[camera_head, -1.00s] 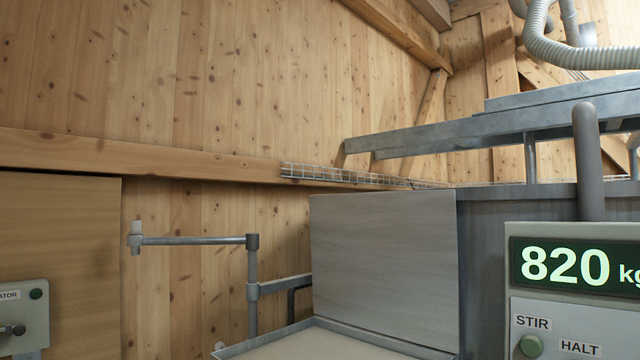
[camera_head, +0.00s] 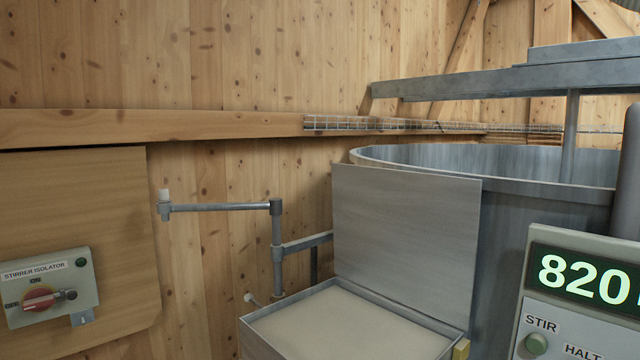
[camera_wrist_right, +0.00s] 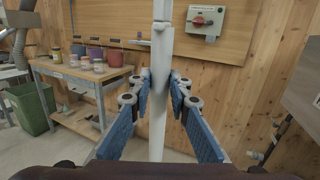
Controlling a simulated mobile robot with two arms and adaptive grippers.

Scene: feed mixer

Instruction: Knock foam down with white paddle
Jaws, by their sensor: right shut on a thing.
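My right gripper (camera_wrist_right: 161,80) shows in the right wrist view, its blue fingers closed on a long white shaft (camera_wrist_right: 157,130). I take the shaft as the white paddle's handle. It runs upright past the top of that view, so its far end is hidden. The grey round mixer tub (camera_head: 545,195) stands at the right in the head view. Its rim shows, but its contents and any foam are hidden from this angle. Neither gripper shows in the head view.
A hopper (camera_head: 345,325) with pale contents and a raised metal lid (camera_head: 400,220) stands before the tub. A display panel (camera_head: 585,285) reading 820 is at lower right. A stirrer isolator (camera_head: 45,290) is on the wall. A workbench (camera_wrist_right: 85,75) with pots and a green bin (camera_wrist_right: 30,105) are at left.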

